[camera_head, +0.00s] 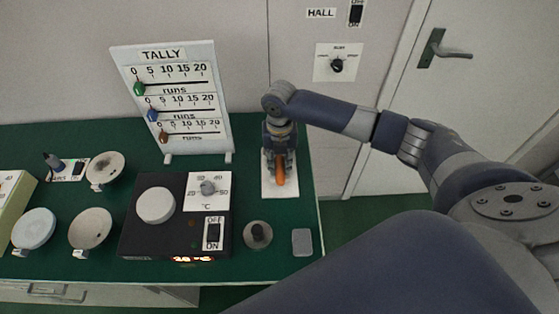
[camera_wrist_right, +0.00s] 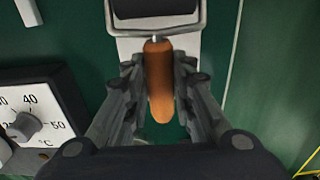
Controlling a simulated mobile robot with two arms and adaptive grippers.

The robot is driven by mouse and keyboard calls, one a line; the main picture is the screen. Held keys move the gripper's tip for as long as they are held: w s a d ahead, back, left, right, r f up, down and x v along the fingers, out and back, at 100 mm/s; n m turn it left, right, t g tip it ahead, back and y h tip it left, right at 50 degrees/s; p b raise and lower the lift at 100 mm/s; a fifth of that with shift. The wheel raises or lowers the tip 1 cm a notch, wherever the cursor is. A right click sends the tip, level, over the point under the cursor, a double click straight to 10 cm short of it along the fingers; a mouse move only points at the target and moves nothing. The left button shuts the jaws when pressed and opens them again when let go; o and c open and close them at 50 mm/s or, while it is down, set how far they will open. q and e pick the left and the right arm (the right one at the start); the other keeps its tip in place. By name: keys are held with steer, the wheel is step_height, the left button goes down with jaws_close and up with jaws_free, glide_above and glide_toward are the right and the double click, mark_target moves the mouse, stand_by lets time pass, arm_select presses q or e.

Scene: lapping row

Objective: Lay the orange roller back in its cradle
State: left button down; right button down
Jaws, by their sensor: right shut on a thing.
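The orange roller shows in the head view by its orange handle (camera_head: 280,171), at the right part of the green bench. In the right wrist view its orange handle (camera_wrist_right: 158,80) joins a metal frame around a dark roller head (camera_wrist_right: 154,8), cut off by the top edge. My right gripper (camera_wrist_right: 160,100) is shut on the handle, one finger on each side; it also shows in the head view (camera_head: 281,165). A white plate, perhaps the cradle's base (camera_head: 268,190), lies under the gripper. I cannot tell whether the roller touches it. My left gripper is not in view.
A black hotplate (camera_head: 130,240) with dial and switch stands left of the plate. A dark-knobbed disc (camera_head: 258,235) and a grey block (camera_head: 302,242) lie in front. The white tally board (camera_head: 190,75) stands behind left. The bench's right edge is close.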

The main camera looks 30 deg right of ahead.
steer(key=shift+f, duration=0.7)
steer(key=c, duration=1.3)
jaws_free()
step_height(320, 180, up, 12)
steer(key=shift+w+r, duration=0.1)
steer(key=shift+w, duration=0.05)
